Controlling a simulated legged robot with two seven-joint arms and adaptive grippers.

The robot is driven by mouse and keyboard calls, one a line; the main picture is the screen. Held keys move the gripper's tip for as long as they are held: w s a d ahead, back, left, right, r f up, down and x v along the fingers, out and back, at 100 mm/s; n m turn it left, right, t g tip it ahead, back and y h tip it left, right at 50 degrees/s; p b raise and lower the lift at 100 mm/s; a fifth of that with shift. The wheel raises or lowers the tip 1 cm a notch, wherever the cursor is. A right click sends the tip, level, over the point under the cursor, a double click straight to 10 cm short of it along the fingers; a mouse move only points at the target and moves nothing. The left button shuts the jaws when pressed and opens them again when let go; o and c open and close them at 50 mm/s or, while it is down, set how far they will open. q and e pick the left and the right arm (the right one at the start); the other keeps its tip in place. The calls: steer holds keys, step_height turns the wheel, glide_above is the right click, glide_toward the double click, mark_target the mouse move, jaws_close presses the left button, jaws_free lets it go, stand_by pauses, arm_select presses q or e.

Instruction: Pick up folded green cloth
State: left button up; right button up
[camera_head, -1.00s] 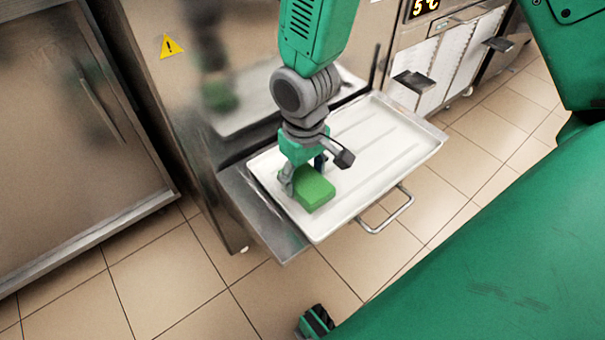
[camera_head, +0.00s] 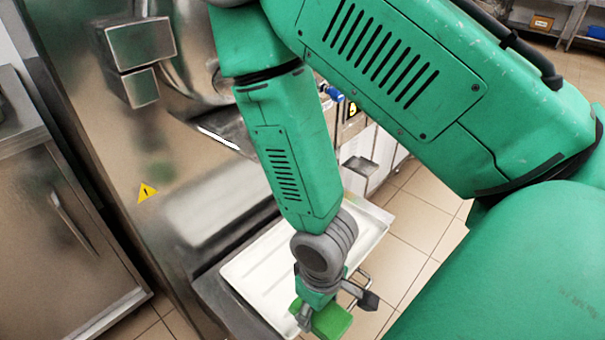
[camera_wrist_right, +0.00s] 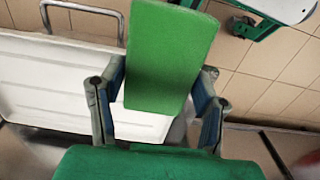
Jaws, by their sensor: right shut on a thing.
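The folded green cloth (camera_head: 333,321) is a flat block at the lower middle of the head view, by the front side of the white tray (camera_head: 262,270). My right gripper (camera_head: 314,312) is shut on it. In the right wrist view the cloth (camera_wrist_right: 170,50) stands between the two fingers of the gripper (camera_wrist_right: 158,88) and reaches past them. Tray and floor show behind the cloth there, and it appears lifted off the tray. The tray looks empty where visible; my arm hides part of it. My left gripper is not in view.
The tray sits on a metal ledge in front of a steel machine with a yellow warning label (camera_head: 147,193). A metal tray handle (camera_wrist_right: 85,12) shows in the wrist view. A steel cabinet (camera_head: 60,220) stands at left. Tiled floor (camera_head: 415,225) is clear at right.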

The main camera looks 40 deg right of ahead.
mark_target(337, 324)
steer(key=s+p, duration=0.4)
steer(key=shift+s+d+r, duration=0.1)
steer(key=shift+d+r, duration=0.05)
steer(key=shift+r, duration=0.05)
arm_select(q)
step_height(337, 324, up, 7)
steer(key=p, duration=0.2)
arm_select(e)
steer(key=shift+s+d+f, duration=0.1)
steer(key=shift+s+f, duration=0.1)
steer(key=shift+s, duration=1)
